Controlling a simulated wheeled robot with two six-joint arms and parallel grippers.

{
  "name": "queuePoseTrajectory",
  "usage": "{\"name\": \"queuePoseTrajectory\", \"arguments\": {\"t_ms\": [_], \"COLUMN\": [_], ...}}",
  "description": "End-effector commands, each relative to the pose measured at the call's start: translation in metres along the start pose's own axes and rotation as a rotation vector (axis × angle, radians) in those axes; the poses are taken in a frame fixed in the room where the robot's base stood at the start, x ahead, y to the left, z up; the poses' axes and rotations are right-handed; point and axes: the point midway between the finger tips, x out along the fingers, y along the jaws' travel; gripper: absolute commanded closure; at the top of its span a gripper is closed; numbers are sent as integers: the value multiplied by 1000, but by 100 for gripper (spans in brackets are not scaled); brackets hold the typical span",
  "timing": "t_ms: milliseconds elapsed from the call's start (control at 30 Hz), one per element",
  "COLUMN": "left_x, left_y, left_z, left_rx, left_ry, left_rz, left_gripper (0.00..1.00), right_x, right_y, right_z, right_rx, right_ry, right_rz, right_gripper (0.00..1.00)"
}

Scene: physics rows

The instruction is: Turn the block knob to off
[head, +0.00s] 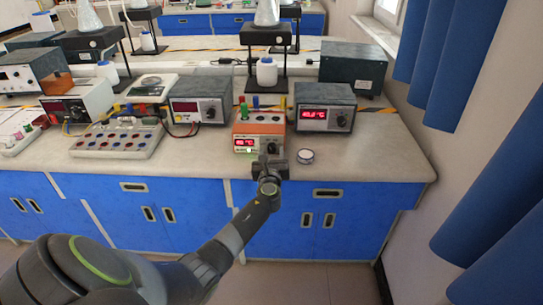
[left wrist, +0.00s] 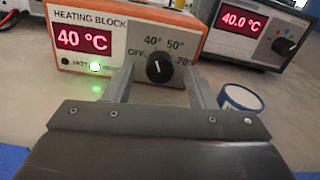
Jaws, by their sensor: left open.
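The heating block (head: 259,129) is an orange box with a white front panel, on the grey bench. In the left wrist view, the heating block (left wrist: 128,22) reads 40 °C in red, with a green light lit. Its round black block knob (left wrist: 159,68) sits among the marks OFF, 40°, 50° and 70°. The knob's white line points roughly up, near 40°. My left gripper (head: 270,160) is in front of the block. In the left wrist view, my left gripper (left wrist: 160,85) is open, its fingers to either side of the knob. I cannot tell whether they touch it. My right gripper is out of view.
A grey unit (head: 326,107) reading 40.0 °C stands to the right of the block. A small round blue-sided container (head: 306,156) lies just right of my gripper. Another metered unit (head: 200,98) stands left. The bench's right end is clear.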

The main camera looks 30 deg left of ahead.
Motion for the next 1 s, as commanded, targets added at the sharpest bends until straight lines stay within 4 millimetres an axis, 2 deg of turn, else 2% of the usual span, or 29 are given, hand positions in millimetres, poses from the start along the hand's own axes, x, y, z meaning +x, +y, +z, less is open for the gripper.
{"name": "queuePoseTrajectory", "arguments": {"t_ms": [267, 600, 1000], "left_x": [1, 0, 0], "left_y": [0, 0, 0], "left_z": [0, 0, -1], "left_rx": [1, 1, -85], "left_ry": [0, 0, -1], "left_rz": [0, 0, -1], "left_gripper": [51, 94, 94], "right_x": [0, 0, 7], "right_y": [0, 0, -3], "right_z": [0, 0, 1], "right_rx": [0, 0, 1], "right_ry": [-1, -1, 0], "right_rz": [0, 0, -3], "right_gripper": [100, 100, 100]}}
